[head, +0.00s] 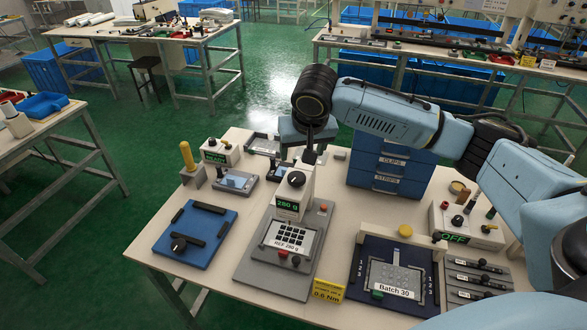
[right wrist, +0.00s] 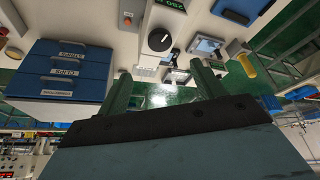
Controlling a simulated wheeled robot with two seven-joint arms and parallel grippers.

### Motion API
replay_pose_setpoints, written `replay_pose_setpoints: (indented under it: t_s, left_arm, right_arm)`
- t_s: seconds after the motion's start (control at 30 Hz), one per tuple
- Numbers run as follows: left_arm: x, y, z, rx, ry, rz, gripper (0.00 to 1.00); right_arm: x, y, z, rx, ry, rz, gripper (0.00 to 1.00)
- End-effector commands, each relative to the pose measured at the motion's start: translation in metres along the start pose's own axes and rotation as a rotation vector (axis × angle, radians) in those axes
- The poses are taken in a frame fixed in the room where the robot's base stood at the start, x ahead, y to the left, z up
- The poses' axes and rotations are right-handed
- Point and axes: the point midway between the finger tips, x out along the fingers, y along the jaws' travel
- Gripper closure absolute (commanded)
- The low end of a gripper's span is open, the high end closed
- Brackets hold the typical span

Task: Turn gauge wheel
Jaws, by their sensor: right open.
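The gauge (head: 289,205) is a white block with a green "280 g" display, standing at the back of a grey base plate. Its black wheel (head: 296,179) sits on top and also shows in the right wrist view (right wrist: 159,39). My right gripper (head: 311,155) is above and just behind the wheel, apart from it. In the right wrist view its two fingers (right wrist: 164,88) are spread with nothing between them. My left gripper is in neither view.
A blue drawer unit (head: 388,165) stands right of the gauge. A blue plate (head: 195,233) lies to the left, and a dark fixture marked "Batch 30" (head: 397,291) to the right. A yellow-handled tool (head: 188,157) stands at the back left. A yellow label (head: 328,291) lies in front.

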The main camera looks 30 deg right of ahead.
Motion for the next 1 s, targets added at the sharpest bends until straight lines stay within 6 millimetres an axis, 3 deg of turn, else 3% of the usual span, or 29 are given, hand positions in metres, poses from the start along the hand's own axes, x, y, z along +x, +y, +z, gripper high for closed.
replay_pose_setpoints:
  t_s: [0.17, 0.6, 0.8, 1.0]
  left_arm:
    - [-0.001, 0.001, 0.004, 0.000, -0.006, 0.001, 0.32]
    - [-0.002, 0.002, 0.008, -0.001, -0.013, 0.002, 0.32]
    - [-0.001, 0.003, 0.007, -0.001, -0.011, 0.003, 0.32]
    - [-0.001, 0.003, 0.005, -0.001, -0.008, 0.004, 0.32]
  right_arm:
    - [0.020, 0.001, 0.000, 0.005, -0.002, 0.003, 0.32]
    - [0.108, 0.000, 0.000, 0.001, 0.000, 0.002, 0.32]
    - [0.127, 0.000, -0.001, 0.001, 0.001, 0.001, 0.32]
    - [0.131, 0.000, -0.001, 0.000, 0.003, -0.001, 0.32]
